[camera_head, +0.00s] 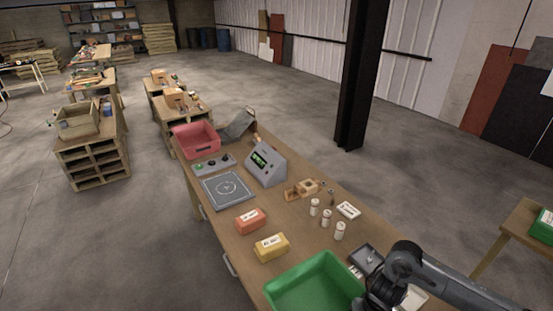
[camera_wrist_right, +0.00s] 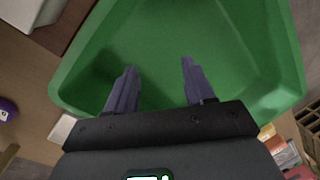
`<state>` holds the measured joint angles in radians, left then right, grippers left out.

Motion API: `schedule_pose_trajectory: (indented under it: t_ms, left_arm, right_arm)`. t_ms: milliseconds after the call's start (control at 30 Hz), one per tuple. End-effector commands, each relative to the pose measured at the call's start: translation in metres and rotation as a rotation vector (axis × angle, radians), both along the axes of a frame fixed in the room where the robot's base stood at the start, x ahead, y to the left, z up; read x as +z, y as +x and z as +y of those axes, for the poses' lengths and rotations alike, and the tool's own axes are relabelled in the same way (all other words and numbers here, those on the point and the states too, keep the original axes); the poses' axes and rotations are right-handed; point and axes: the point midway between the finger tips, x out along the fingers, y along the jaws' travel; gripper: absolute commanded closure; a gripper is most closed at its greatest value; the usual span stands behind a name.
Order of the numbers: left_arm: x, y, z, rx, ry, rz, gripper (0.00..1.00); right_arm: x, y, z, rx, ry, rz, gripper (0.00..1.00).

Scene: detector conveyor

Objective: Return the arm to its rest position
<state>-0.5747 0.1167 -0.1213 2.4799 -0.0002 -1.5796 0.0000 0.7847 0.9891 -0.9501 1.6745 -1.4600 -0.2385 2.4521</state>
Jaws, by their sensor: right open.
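My right arm (camera_head: 450,286) comes in from the lower right in the head view, bent down toward the green bin. My right gripper (camera_wrist_right: 158,66) is open in the right wrist view, its two fingers apart with nothing between them. It is over the green bin (camera_head: 292,286), whose floor looks empty where it shows. In the head view the gripper is mostly hidden by my wrist and cut off at the bottom edge. My left arm and gripper are not in view.
The wooden bench holds a yellow box (camera_head: 271,247), a red-orange box (camera_head: 250,220), several white bottles (camera_head: 327,217), a grey detector unit (camera_head: 266,164), a flat pad (camera_head: 227,189) and a red bin (camera_head: 196,139). A black column (camera_head: 362,75) stands behind. A side table (camera_head: 508,228) is at right.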

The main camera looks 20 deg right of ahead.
Motion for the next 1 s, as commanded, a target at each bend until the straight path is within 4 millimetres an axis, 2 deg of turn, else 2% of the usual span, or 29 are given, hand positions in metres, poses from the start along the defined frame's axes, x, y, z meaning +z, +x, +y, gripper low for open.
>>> schedule_pose_trajectory:
  t_ms: [33,67,300,567,667,767,1000]
  left_arm:
    - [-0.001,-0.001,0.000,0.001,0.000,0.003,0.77]
    - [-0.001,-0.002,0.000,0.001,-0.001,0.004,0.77]
    - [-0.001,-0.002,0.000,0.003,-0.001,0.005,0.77]
    - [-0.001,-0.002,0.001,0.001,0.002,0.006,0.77]
    - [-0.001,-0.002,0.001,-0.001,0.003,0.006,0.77]
    - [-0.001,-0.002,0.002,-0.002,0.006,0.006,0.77]
    - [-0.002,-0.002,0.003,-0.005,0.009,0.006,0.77]
  right_arm:
    - [-0.001,0.002,0.019,0.023,0.023,-0.001,0.47]
    - [-0.002,0.003,0.029,0.036,0.036,-0.001,0.47]
    - [-0.024,0.007,0.050,0.285,0.019,-0.245,0.47]
    - [-0.027,0.008,0.067,0.566,-0.137,-0.552,0.47]
    - [-0.018,0.001,0.061,0.674,-0.274,-0.645,0.47]
    - [-0.005,-0.012,0.046,0.764,-0.435,-0.675,0.47]
    - [0.025,-0.061,-0.003,0.920,-0.720,-0.532,0.47]
